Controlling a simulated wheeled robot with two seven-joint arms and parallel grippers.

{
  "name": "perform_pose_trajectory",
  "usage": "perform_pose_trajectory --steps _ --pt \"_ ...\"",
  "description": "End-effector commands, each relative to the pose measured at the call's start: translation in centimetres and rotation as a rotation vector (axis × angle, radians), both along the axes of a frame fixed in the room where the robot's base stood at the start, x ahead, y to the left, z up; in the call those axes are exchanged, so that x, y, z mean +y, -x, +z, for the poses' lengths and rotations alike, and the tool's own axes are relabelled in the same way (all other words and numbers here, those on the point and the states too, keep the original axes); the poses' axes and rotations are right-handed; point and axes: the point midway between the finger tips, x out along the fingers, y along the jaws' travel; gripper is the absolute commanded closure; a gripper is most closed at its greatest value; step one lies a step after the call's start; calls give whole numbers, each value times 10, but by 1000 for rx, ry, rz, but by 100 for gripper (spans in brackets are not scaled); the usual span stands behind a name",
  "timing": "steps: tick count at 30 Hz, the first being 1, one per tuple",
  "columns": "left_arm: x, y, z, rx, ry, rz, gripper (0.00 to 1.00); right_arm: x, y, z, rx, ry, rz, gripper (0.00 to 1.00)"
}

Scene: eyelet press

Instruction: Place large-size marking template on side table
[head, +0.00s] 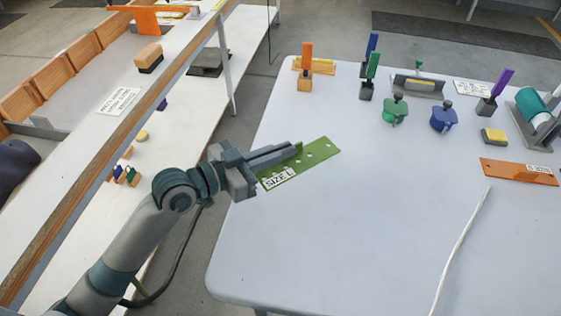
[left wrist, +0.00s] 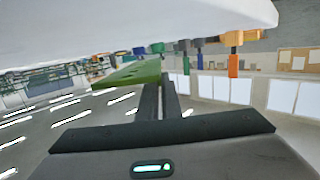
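The large-size marking template is a green strip with a row of holes and a white "SIZE L" label (head: 315,158). It lies over the left part of the white side table (head: 330,240); I cannot tell whether it touches the top. In the left wrist view the template (left wrist: 128,74) shows at the tips of the fingers (left wrist: 160,84), close to the table, which appears upside down at the top. My right gripper is not in view.
An orange template (head: 520,171) lies at the table's right. Green (head: 396,109) and blue (head: 443,117) knobbed tools, coloured-handled stamps and a yellow block (head: 494,136) stand toward the back. A white cable (head: 460,240) crosses the front right. The table's middle is clear. A workbench (head: 90,190) stands left.

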Motion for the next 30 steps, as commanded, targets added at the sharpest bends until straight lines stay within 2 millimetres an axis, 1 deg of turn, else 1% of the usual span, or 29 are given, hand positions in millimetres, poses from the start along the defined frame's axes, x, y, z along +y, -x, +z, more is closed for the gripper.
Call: perform_pose_trajectory --steps 5,8,15,18,21,30 --pt "0 0 0 0 0 0 100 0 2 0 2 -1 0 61" --pt "0 0 -4 1 0 0 100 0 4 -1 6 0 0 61" --pt "0 0 -32 4 -1 0 100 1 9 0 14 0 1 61" --pt "0 0 -39 2 0 -1 100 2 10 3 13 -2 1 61" --pt "0 0 -41 2 0 0 100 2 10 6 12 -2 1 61" --pt "0 0 -42 1 -1 0 100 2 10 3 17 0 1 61"
